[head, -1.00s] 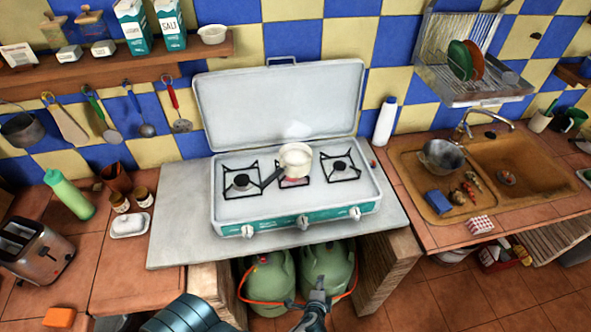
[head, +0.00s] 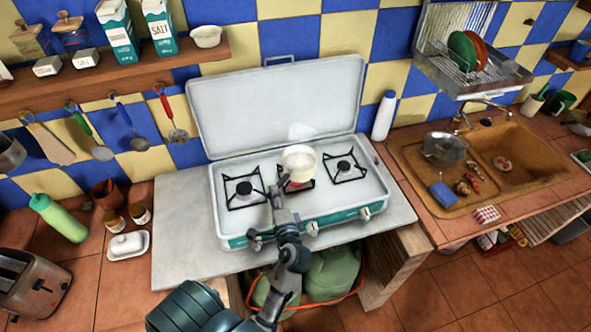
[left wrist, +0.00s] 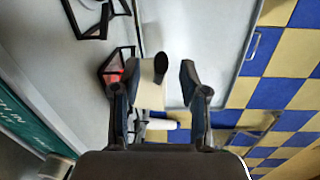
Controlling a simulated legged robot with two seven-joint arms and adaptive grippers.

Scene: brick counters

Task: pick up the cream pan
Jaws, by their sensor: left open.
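The cream pan (head: 299,158) sits on the middle burner of the camping stove, and its dark handle points toward the front left. My left gripper (head: 283,186) is over the front of the stove, close to the handle, and hides part of it. In the left wrist view the open gripper (left wrist: 153,80) has its two fingers apart. The pan's cream side (left wrist: 149,94) and dark handle (left wrist: 161,64) show between them. I cannot tell whether a finger touches the handle. My right gripper is not in view.
The white stove (head: 232,222) has its lid (head: 275,105) raised behind the burners. Bare burner grates stand left (head: 243,190) and right (head: 344,168) of the pan. A white bottle (head: 384,116) stands behind right. Grey counter (head: 180,225) is clear at left.

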